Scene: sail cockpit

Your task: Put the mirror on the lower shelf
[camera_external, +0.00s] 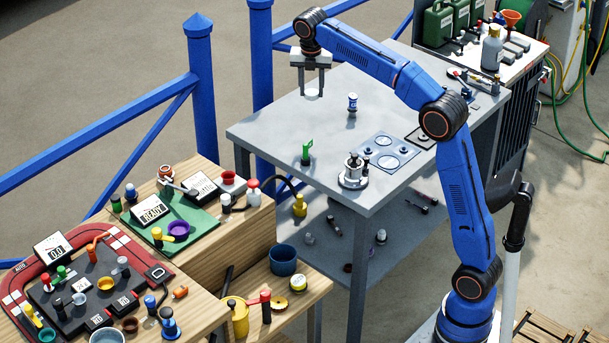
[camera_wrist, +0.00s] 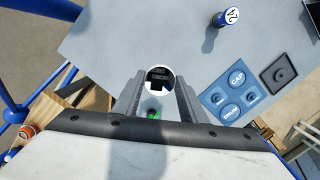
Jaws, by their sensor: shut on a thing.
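The mirror (camera_external: 312,94) is a small round disc, pale in the outside view. In the wrist view the mirror (camera_wrist: 160,77) reflects dark parts of my gripper. My gripper (camera_external: 313,88) points down and is shut on the mirror, above the far left part of the grey table top (camera_external: 270,128). In the wrist view the jaws (camera_wrist: 160,92) stand on both sides of the disc. The lower shelf (camera_external: 405,232) is the grey board under the table top. Several small things lie on it, and the table top and leg hide part of it.
On the table top stand a blue-and-white can (camera_external: 352,102), a green-topped item (camera_external: 307,152), a metal device (camera_external: 353,172) and a blue tray (camera_external: 385,152). Blue railing posts (camera_external: 201,80) rise behind. Wooden benches with many items (camera_external: 240,195) stand at left.

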